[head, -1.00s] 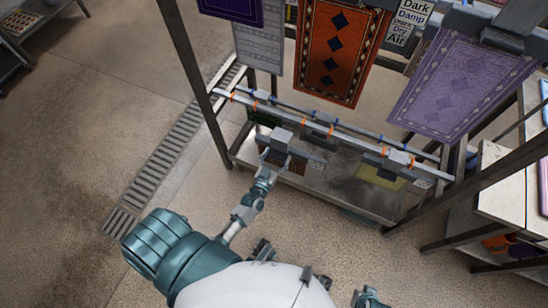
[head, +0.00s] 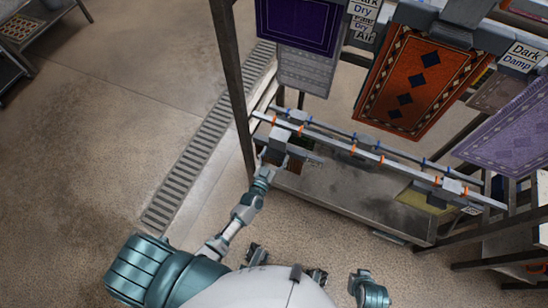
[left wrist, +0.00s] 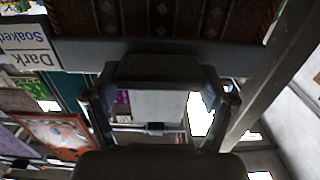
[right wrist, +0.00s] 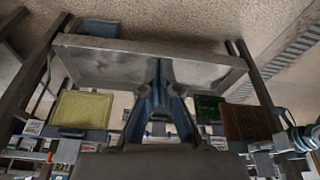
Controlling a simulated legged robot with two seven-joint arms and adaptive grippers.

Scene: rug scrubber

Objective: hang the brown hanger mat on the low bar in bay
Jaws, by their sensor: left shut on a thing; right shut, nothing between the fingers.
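My left gripper (head: 268,157) is shut on the grey hanger of the brown mat, near the left end of the low bar. The hanger (left wrist: 215,52) crosses the left wrist view, with an upside-down "Dark Soaked" label at its left end. The patterned brown mat (left wrist: 165,18) hangs from it and is cut off at the top; it also shows in the right wrist view (right wrist: 247,122). The low bar (head: 400,164) has orange and blue markers along its two rails. Whether the hanger touches the rails I cannot tell. My right gripper (right wrist: 158,68) is shut and empty, below the rack.
A green mat (right wrist: 208,107) hangs beside the brown one, and a yellow mat (head: 425,202) hangs farther right. Purple (head: 297,22), orange (head: 425,80) and lilac (head: 510,135) mats hang above. A rack post (head: 240,90) stands close left of my left gripper.

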